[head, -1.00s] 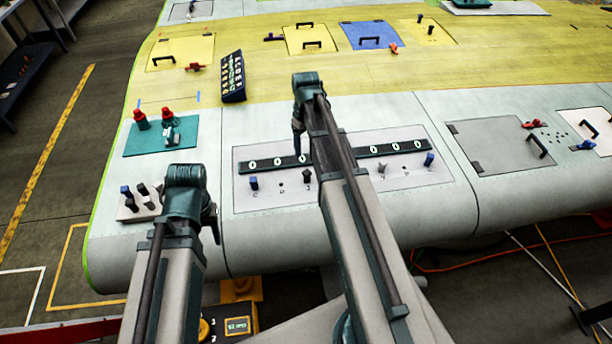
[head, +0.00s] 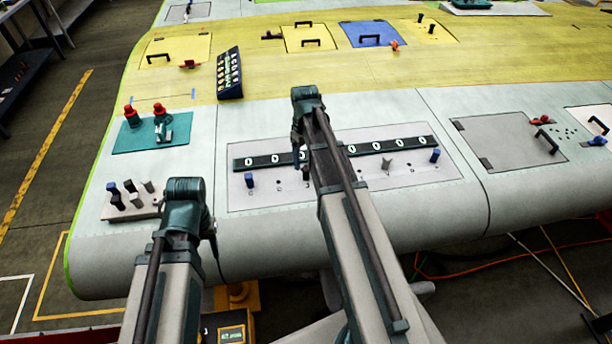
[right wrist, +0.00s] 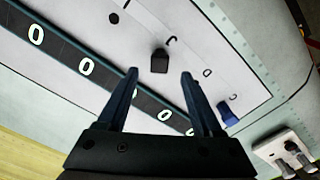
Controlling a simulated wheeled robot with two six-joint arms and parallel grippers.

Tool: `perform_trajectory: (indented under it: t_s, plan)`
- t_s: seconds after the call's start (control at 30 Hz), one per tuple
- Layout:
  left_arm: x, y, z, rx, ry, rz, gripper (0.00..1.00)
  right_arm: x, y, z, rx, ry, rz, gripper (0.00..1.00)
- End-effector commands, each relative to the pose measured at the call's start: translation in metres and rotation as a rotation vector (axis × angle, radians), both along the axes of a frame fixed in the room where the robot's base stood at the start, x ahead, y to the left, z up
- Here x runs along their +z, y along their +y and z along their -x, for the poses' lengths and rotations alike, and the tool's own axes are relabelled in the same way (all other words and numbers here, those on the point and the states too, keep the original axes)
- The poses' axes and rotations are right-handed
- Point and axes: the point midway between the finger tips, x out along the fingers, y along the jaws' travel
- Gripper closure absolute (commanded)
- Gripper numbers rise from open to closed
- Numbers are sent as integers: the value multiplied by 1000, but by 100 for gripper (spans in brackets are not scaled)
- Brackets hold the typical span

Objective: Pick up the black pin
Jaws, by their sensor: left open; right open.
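A black pin (right wrist: 160,60) stands on the light grey panel in the right wrist view. It is just beyond the fingertips of my right gripper (right wrist: 160,72), roughly midway between them, with a gap on each side. The gripper is open and empty. In the head view my right gripper (head: 297,152) hangs over the digit strip, partly hidden by its own arm, and I cannot make out the pin clearly beside that arm. My left gripper (head: 213,240) is at the near edge of the wing, mostly hidden behind its wrist.
A blue pin (right wrist: 228,112) stands near one right fingertip. The black digit strip (right wrist: 80,65) runs beside the pin. A block with several black, grey and blue pins (head: 135,213) sits near my left wrist. Another blue pin (head: 435,155) stands at the panel's right end.

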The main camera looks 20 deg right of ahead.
Motion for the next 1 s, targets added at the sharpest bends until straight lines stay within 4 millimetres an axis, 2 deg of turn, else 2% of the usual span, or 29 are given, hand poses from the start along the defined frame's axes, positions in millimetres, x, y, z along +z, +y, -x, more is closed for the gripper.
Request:
perform_trajectory:
  t_s: [0.4, 0.7, 0.77, 1.0]
  plan:
    - [-48, 0, 0, 2, -2, 1, 50, -48, -2, 3, 0, 0, 0, 32]
    - [-49, 0, 0, 2, -2, 1, 50, -49, -2, 3, 0, 0, 0, 32]
    - [-49, 0, 0, 2, -2, 1, 50, -49, -2, 3, 0, 0, 0, 40]
    - [-49, 0, 0, 2, -2, 1, 50, -49, -2, 3, 0, 0, 0, 83]
